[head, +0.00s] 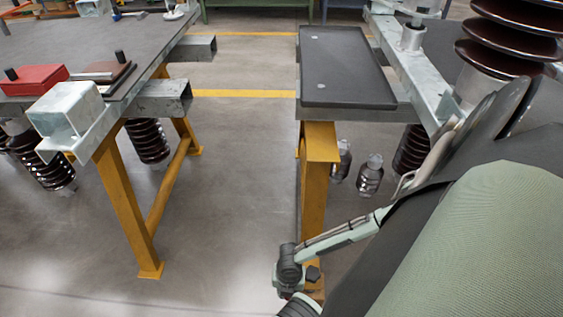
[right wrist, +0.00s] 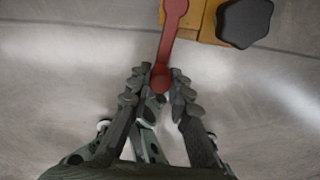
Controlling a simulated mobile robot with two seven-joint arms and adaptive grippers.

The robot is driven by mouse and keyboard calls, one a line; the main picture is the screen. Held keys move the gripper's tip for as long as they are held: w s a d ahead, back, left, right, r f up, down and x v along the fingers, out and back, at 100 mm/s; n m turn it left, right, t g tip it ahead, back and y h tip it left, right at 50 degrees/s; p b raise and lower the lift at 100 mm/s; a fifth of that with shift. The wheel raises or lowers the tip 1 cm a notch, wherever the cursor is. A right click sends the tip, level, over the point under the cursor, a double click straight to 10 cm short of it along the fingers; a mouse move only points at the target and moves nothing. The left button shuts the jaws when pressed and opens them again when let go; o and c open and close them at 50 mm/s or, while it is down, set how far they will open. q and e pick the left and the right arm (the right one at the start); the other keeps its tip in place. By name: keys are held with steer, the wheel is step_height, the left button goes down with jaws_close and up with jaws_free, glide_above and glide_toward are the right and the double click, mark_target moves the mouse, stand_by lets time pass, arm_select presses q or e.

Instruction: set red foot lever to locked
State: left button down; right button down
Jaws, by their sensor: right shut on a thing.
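The red foot lever (right wrist: 171,40) shows in the right wrist view. It runs from the yellow trestle foot (right wrist: 207,18) at the top down to a rounded red end between my right gripper's fingers. My right gripper (right wrist: 160,88) is shut on that end. A black knob (right wrist: 245,22) sits on the yellow foot to the right of the lever. In the head view my right arm reaches down to the foot of the right trestle (head: 315,190) and hides most of the lever area. I cannot read the lever's setting. My left gripper is not in view.
A black tray (head: 345,85) lies on the right trestle frame, beside dark ribbed insulators (head: 508,45). The left table (head: 105,45) stands on yellow legs and carries a red box (head: 33,79). Bare grey floor (head: 228,200) lies between the two.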

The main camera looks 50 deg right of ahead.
steer(key=shift+s+d+n, duration=0.2)
steer(key=shift+s+n, duration=0.3)
steer(key=shift+n, duration=0.1)
steer(key=c, duration=1.6)
jaws_free()
steer(key=shift+o, duration=1)
steer(key=shift+w, duration=0.1)
